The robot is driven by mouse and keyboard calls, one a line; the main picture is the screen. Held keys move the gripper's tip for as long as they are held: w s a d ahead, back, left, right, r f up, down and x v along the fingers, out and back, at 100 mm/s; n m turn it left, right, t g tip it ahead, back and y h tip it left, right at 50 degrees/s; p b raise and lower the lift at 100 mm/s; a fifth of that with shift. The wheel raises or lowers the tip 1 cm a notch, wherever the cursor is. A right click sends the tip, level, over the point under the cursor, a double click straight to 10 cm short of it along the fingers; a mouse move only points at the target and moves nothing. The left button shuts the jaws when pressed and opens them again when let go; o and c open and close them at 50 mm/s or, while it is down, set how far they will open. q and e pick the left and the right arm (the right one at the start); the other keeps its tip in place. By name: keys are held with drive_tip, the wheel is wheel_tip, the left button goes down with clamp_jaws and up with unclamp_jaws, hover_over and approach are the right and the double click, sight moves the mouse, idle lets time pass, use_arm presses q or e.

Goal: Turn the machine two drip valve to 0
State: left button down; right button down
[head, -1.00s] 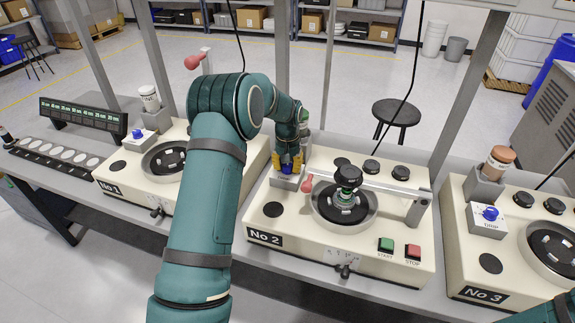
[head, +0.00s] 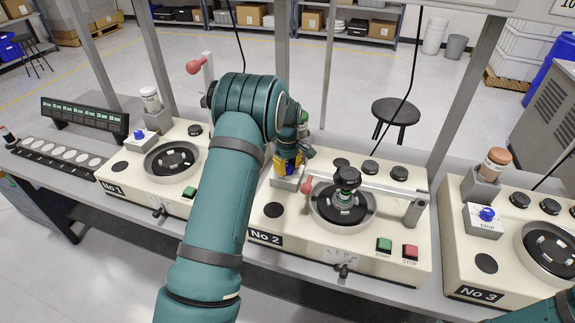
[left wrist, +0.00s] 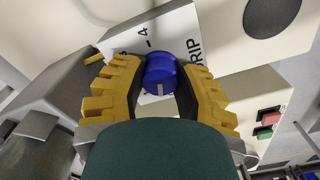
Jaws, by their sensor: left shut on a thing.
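Machine two (head: 268,238), a cream box labelled No 2, stands in the middle of the bench in the head view. Its drip valve is a blue knob (left wrist: 160,72) on a white plate marked DRIP, seen close up in the left wrist view. A pale pointer mark on the knob faces the bottom of that view; a 4 shows on the plate above it. My left gripper (head: 287,166) is shut on the knob, with yellow fingers on both sides. The 0 mark cannot be read. My right gripper is out of the head view.
Machine two's lever arm with a red ball (head: 307,184) lies across its round dish, right of my gripper. Machine one (head: 120,185) and machine three (head: 465,270) stand on either side. Frame posts rise behind the bench.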

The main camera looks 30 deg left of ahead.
sight(288, 166)
use_arm(q)
drive_tip(key=shift+s+f+n+p, duration=0.1)
drive_tip(key=shift+n+p, duration=0.3)
drive_tip(key=shift+n, duration=1.3)
drive_tip(key=shift+d, duration=0.1)
drive_tip(key=c, duration=0.6)
unclamp_jaws()
drive_tip(key=shift+r, duration=0.6)
wheel_tip(288, 166, up, 11)
